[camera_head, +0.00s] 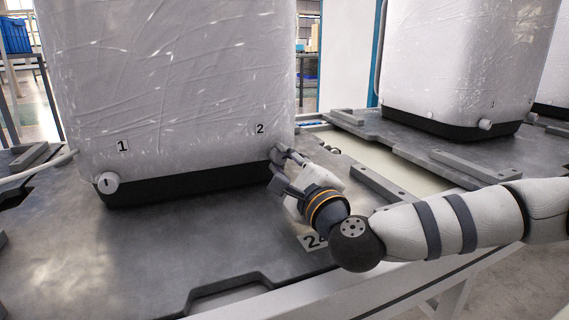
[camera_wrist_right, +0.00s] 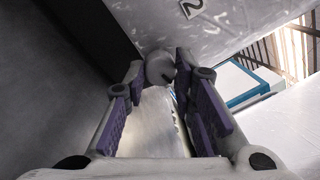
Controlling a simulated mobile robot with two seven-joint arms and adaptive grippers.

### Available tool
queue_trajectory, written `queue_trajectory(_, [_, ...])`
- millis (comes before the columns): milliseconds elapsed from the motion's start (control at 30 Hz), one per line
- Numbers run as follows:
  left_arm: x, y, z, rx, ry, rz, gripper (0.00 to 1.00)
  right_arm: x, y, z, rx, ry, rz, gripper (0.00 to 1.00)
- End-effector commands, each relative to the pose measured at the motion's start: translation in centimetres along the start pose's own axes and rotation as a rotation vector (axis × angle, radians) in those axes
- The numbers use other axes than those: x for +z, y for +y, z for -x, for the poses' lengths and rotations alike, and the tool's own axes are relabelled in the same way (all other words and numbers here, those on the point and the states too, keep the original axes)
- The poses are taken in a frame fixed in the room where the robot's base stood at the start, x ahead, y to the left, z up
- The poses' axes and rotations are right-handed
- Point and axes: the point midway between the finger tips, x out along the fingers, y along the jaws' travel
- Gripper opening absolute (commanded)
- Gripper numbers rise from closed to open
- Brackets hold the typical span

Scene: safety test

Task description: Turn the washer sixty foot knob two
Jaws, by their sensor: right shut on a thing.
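The washer (camera_head: 170,80) stands on a dark grey pallet, wrapped in shiny clear film, with a black band along its base. Foot knob one (camera_head: 107,183), white and round, sits under a label "1" at the lower left. A label "2" (camera_head: 260,129) marks the lower right corner. My right gripper (camera_head: 277,160) is at that corner, its fingers covering the knob in the head view. In the right wrist view the light grey foot knob two (camera_wrist_right: 160,69) sits between the fingertips of my right gripper (camera_wrist_right: 160,73), which is shut on it. My left gripper is out of view.
The grey pallet (camera_head: 190,240) has a raised bar (camera_head: 385,188) right of my gripper. A second wrapped washer (camera_head: 455,60) stands on another pallet at the right. A blue crate (camera_head: 15,35) is at the far left. A hose (camera_head: 40,168) runs beside the washer's left side.

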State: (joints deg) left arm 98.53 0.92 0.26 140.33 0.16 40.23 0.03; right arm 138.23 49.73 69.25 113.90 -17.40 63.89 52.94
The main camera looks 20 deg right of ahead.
Motion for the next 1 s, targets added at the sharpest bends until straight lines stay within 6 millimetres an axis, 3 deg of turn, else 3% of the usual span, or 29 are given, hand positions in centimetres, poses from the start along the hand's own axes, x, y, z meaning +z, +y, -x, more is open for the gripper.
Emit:
queue_trajectory(233, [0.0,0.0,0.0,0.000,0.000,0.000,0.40,0.0,0.0,0.0,0.000,-0.001,0.001,0.00])
queue_trajectory(267, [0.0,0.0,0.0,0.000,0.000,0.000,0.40,0.0,0.0,0.0,0.000,-0.001,0.001,0.26])
queue_trajectory(333, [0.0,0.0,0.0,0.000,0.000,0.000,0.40,0.0,0.0,0.0,0.000,-0.001,0.001,0.42])
queue_trajectory(367, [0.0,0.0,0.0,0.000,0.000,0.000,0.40,0.0,0.0,0.0,0.000,-0.001,0.001,0.45])
queue_trajectory(700, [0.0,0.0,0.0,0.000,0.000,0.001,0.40,0.0,0.1,0.7,0.002,-0.001,0.001,0.45])
queue_trajectory(767, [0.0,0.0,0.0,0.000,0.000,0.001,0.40,0.0,0.1,1.8,0.002,-0.001,0.001,0.45])
queue_trajectory(1000, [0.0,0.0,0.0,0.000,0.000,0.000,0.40,0.0,0.1,8.3,0.003,0.000,0.000,0.45])
